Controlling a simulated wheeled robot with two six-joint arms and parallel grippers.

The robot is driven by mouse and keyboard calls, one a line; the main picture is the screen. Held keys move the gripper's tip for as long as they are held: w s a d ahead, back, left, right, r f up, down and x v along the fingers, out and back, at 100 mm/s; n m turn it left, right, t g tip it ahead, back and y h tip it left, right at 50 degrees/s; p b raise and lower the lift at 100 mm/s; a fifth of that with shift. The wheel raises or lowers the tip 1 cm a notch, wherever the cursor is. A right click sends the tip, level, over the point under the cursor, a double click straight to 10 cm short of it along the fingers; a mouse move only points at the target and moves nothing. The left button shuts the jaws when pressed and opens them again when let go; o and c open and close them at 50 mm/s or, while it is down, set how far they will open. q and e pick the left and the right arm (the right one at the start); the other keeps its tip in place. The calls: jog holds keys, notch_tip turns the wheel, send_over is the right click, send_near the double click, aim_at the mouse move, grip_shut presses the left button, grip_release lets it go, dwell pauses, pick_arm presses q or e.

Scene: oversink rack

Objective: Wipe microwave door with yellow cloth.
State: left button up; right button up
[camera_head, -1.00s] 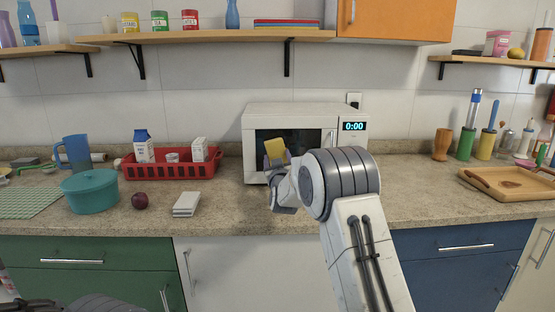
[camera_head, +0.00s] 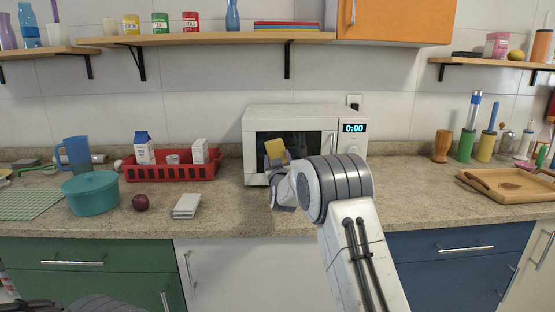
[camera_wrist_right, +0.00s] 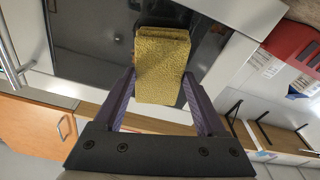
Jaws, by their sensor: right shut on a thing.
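The white microwave (camera_head: 300,112) stands on the counter against the wall, with its dark door window (camera_head: 302,143) facing me. My right gripper (camera_head: 274,161) is in front of the left part of the door. It is shut on the yellow cloth (camera_head: 275,148), a folded, thick-looking pad. In the right wrist view the cloth (camera_wrist_right: 161,65) sits between the two purple fingers (camera_wrist_right: 158,95), in front of the dark glass (camera_wrist_right: 95,35). I cannot tell whether it touches the glass. My left gripper is out of view.
A red basket (camera_head: 172,172) with cartons stands left of the microwave. A teal pot (camera_head: 90,193), a plum-like fruit (camera_head: 140,202) and white folded napkins (camera_head: 187,205) lie nearer the front. A wooden tray (camera_head: 505,183) is at the right.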

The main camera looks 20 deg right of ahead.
jog(key=shift+s+d+f+b, duration=0.1)
jog(key=shift+s+d+b, duration=0.2)
jog(key=shift+d, duration=0.3)
jog(key=shift+s+d+b, duration=0.15)
jog(key=shift+d+b, duration=0.25)
jog(key=shift+d, duration=0.2)
jog(key=shift+w+a+r+b, duration=0.2)
jog(key=shift+w+a+b, duration=0.15)
jog(key=shift+a, duration=0.15)
jog(key=shift+w+a, duration=0.1)
jog(key=shift+a, duration=0.25)
jog(key=shift+c, duration=0.7)
jog(key=shift+w+a, duration=0.15)
jog(key=shift+a, duration=0.35)
